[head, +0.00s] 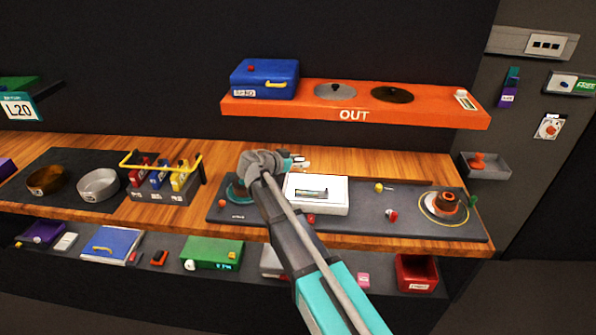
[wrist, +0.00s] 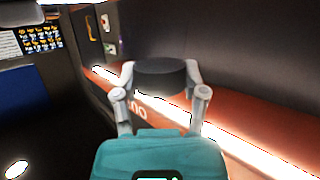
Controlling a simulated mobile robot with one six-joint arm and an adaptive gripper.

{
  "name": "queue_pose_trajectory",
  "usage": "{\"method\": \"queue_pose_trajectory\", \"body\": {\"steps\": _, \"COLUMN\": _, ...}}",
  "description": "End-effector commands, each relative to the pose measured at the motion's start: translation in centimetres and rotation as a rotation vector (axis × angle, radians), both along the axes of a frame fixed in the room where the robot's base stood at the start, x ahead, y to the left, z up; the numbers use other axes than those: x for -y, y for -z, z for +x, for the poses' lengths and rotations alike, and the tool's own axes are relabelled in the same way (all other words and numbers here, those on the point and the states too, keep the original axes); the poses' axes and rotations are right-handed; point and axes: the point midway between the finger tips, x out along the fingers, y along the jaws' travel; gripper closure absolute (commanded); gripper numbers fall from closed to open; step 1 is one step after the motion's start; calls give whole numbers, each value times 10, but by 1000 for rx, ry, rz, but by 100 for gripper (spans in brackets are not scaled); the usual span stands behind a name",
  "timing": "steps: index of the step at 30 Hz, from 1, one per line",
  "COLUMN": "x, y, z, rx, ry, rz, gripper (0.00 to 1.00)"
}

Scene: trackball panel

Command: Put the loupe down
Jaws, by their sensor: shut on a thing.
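My gripper (head: 300,163) is above the back of the dark panel on the wooden bench in the head view, in front of and below the orange OUT shelf. In the wrist view my gripper (wrist: 161,80) is shut on a short, dark, round thing, which I take to be the loupe (wrist: 160,73). One grey finger presses on each side of it. It is held up, with the orange shelf behind it. In the head view I cannot make the loupe out clearly at the fingertips.
The dark panel (head: 365,214) carries a white box (head: 318,207), small knobs and an orange-brown trackball (head: 445,203) in a ring. The orange shelf (head: 300,108) holds a blue box (head: 263,78) and two discs. A yellow-handled caddy (head: 160,178) stands left. Below is a cluttered lower shelf.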

Motion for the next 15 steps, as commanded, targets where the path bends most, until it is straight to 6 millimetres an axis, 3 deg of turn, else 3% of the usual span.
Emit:
{"method": "queue_pose_trajectory", "body": {"steps": 6, "x": 0, "y": 23, "z": -1, "rx": 0, "ry": 0, "rz": 0, "gripper": 98}}
{"method": "queue_pose_trajectory", "body": {"steps": 15, "x": 0, "y": 30, "z": -1, "rx": 0, "ry": 0, "rz": 0, "gripper": 98}}
